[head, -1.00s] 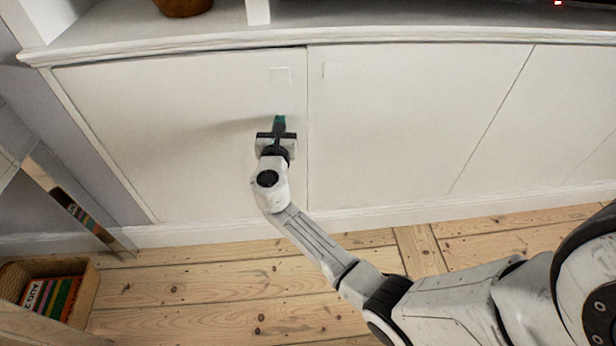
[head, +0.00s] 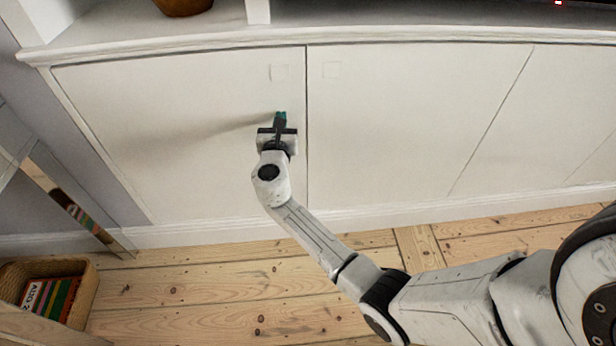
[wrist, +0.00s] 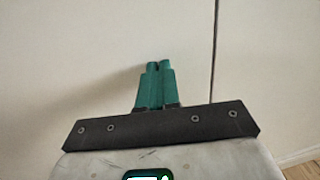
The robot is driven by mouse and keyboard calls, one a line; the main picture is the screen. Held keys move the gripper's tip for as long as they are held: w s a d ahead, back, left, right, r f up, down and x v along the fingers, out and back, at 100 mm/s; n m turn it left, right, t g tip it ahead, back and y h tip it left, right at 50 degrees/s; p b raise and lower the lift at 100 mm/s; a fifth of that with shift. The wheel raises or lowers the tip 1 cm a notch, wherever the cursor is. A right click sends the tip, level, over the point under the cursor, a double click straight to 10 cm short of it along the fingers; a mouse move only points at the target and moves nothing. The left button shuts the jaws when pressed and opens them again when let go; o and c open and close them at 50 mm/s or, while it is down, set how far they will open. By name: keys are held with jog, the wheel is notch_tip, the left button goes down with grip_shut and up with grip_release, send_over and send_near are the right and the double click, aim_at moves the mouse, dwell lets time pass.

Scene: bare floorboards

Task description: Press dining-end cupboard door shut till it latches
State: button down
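The white left cupboard door (head: 180,140) is nearly flush with the cabinet front in the head view. A dark seam runs down its right edge beside the neighbouring door, and a thin dark line runs along its top. I cannot tell whether it is latched. In the wrist view the teal fingertips (wrist: 159,68) are together and hold nothing. They point at the door face (wrist: 70,70), left of the seam; whether they touch it is unclear.
The neighbouring white door (head: 400,120) is flush to the right. A shelf top (head: 370,37) overhangs both, with a brown pot (head: 183,5) on it. A wicker basket (head: 85,295) stands at the lower left. Floorboards (head: 200,290) in front are clear.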

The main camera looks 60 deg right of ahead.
jog(key=p+v, duration=0.4)
jog(key=v, duration=0.9)
jog(key=shift+d, duration=0.1)
dwell(1.0)
